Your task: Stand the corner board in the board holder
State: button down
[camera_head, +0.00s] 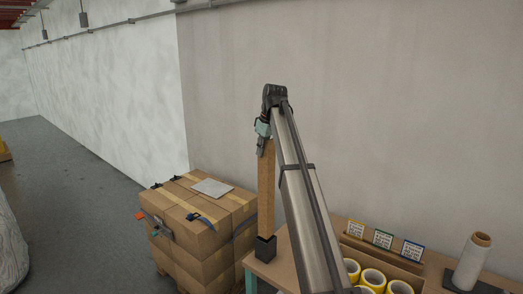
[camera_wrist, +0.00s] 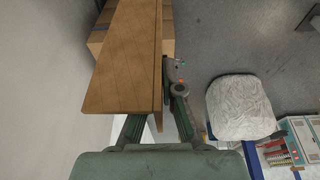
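My gripper (camera_head: 262,146) is at the board's upper end. In the wrist view, the board (camera_wrist: 125,65) fills the upper left. My gripper (camera_wrist: 163,95) has one finger against the board's right side, and the other passes behind it. It looks shut on the board. The holder does not show in the wrist view.
Stacked cartons (camera_head: 195,225) with a grey sheet (camera_head: 212,187) on top stand left of the table. On the table (camera_head: 283,262) are several yellow tape rolls (camera_head: 373,278), small label cards (camera_head: 382,239) and a film roll (camera_head: 472,260). A wall (camera_head: 370,130) stands behind.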

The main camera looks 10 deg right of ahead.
aim_at(262, 159)
jog(key=shift+f+b, duration=1.1)
jog(key=shift+f, duration=4.9)
jog(key=c, duration=0.8)
grip_release()
jog(key=shift+c, duration=0.2)
jog(key=shift+r, duration=0.1)
jog(key=shift+r+p, duration=2)
jog(key=shift+r, duration=1.9)
jog(key=shift+r, duration=0.1)
jog(key=v, duration=1.1)
jog(key=shift+r, duration=0.4)
